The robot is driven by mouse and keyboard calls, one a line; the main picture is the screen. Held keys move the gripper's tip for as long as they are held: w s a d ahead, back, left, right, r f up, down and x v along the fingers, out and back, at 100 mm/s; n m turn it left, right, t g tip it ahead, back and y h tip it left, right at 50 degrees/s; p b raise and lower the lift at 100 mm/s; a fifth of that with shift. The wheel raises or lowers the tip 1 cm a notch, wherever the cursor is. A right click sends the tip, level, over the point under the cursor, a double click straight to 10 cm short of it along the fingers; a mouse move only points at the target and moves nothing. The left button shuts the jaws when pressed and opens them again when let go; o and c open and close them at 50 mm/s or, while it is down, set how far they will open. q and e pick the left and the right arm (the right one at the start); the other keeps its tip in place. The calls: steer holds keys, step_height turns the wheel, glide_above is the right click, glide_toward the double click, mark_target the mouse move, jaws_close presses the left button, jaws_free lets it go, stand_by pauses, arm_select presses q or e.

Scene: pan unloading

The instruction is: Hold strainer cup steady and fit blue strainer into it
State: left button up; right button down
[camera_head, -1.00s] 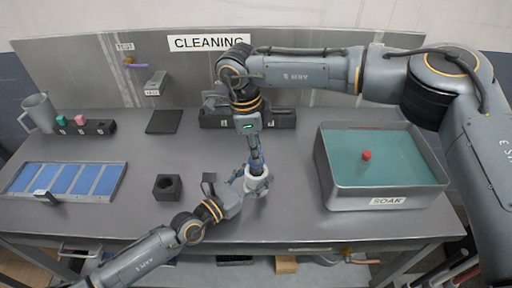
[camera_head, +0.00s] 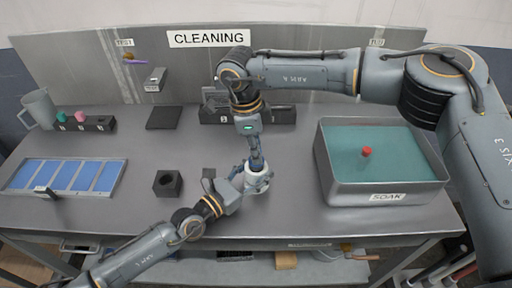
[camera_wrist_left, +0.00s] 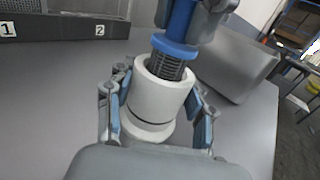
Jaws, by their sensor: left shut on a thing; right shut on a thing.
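The white strainer cup (camera_head: 257,183) stands upright on the metal table, and the left wrist view shows it large (camera_wrist_left: 160,100). My left gripper (camera_head: 246,184) is shut around the cup, with one finger on each side (camera_wrist_left: 158,118). The blue strainer (camera_wrist_left: 172,50) has a blue collar and a dark ribbed lower part. My right gripper (camera_head: 255,150) points down above the cup and is shut on the strainer's upper part. In the left wrist view the ribbed end is at the cup's mouth, partly inside the rim, with the collar above it. The strainer's lowest end is hidden.
A soak basin (camera_head: 385,185) with teal liquid and a red knob stands at right. A black block with a hole (camera_head: 168,184), a blue-panelled tray (camera_head: 68,176), a grey jug (camera_head: 39,108) and a numbered rack (camera_head: 98,124) are at left. Bare table lies between.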

steer(key=shift+f, duration=0.9)
stand_by(0.4)
steer(key=c, duration=1.1)
jaws_free()
arm_select(q)
steer(key=o, duration=1.3)
steer(key=shift+o, duration=0.2)
arm_select(e)
steer(key=r, duration=0.4)
steer(key=a+r, duration=0.1)
steer(key=r, duration=0.7)
steer(key=shift+a, duration=0.35)
arm_select(q)
steer(key=shift+a, duration=0.1)
